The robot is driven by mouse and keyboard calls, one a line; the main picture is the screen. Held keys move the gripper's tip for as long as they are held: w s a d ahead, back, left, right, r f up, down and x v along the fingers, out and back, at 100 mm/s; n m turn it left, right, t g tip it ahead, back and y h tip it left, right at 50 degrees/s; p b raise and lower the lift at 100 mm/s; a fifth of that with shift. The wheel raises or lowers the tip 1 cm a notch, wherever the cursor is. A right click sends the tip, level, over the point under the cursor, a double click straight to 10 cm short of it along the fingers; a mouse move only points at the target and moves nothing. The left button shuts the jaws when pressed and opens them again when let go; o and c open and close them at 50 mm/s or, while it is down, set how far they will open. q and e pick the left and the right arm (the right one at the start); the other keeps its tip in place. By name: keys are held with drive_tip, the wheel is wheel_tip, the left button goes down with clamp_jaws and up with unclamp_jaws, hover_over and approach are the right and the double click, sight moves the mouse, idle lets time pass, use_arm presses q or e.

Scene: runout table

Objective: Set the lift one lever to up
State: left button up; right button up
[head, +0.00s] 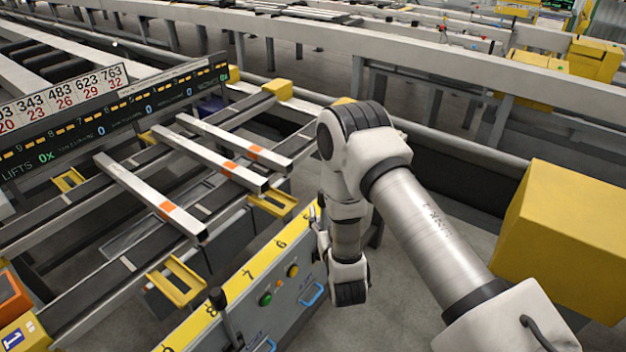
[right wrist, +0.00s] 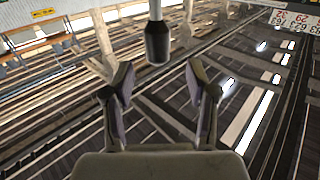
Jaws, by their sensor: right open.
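My right gripper (head: 318,222) is at the far end of the control panel in the head view, small and partly hidden by my own arm. In the right wrist view, my right gripper (right wrist: 160,85) is open, with its two fingers apart and nothing between the pads. A lever with a black grip (right wrist: 157,42) on a pale shaft shows just beyond the fingertips, roughly centred between them and apart from them. In the head view, a black-handled lever (head: 222,308) stands at the near part of the panel. I cannot read which lever is lift one. My left gripper is out of view.
The control panel (head: 262,322) has a yellow numbered top strip, green and yellow buttons and blue handles. Metal bars with orange marks lie across the runout table (head: 95,215). A display board (head: 110,112) stands behind them. A large yellow box (head: 570,235) is at the right.

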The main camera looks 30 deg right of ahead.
drive_tip(key=p+x, duration=0.1)
drive_tip(key=x, duration=0.5)
drive_tip(key=shift+w+d, duration=0.3)
drive_tip(key=shift+w, duration=0.05)
drive_tip(key=shift+s+r, duration=0.2)
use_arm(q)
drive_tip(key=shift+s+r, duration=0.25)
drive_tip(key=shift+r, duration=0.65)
use_arm(e)
clamp_jaws()
